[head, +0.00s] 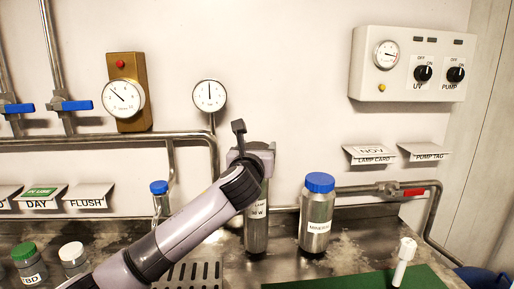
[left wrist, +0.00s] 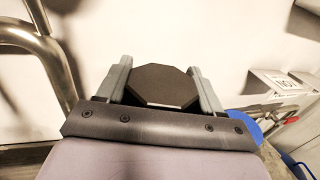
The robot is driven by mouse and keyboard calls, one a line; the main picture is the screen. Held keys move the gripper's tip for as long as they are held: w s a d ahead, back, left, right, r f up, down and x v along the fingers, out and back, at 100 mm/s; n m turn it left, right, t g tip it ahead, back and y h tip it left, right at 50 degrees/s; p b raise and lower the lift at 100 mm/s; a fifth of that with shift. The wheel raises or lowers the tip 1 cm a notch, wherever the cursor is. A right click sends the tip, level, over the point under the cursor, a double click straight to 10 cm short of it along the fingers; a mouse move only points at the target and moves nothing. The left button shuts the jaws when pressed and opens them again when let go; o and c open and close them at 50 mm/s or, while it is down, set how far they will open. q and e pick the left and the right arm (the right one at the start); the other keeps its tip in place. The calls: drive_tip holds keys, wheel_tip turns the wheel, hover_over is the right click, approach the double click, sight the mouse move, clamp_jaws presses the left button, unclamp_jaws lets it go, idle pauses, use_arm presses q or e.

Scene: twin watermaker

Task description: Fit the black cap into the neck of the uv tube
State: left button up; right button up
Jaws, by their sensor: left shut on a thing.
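My left gripper (head: 242,140) is in front of the wall, at the top of the metal cylinder. In the left wrist view its two grey fingers (left wrist: 161,78) are shut on the black cap (left wrist: 160,88), a dark many-sided piece. The metal cylinder with a lamp label, seemingly the uv tube (head: 257,225), stands upright on the counter behind my left arm. My arm and gripper hide its neck, so I cannot tell whether the cap touches it. My right gripper is not in view.
A steel bottle with a blue lid (head: 318,215) stands right of the tube. A small clear bottle (head: 160,205) stands to its left. Pipes (head: 100,138) run along the wall. A green mat (head: 350,281) with a white item (head: 403,262) lies at front right.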

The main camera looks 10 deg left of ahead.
use_arm(q)
drive_tip(key=shift+f, duration=0.25)
drive_tip(key=o, duration=1)
drive_tip(key=shift+s, duration=0.1)
drive_tip(key=shift+s+d+b, duration=0.2)
drive_tip(key=shift+s+b, duration=0.25)
drive_tip(key=shift+s, duration=3.05)
drive_tip(key=shift+s, duration=0.1)
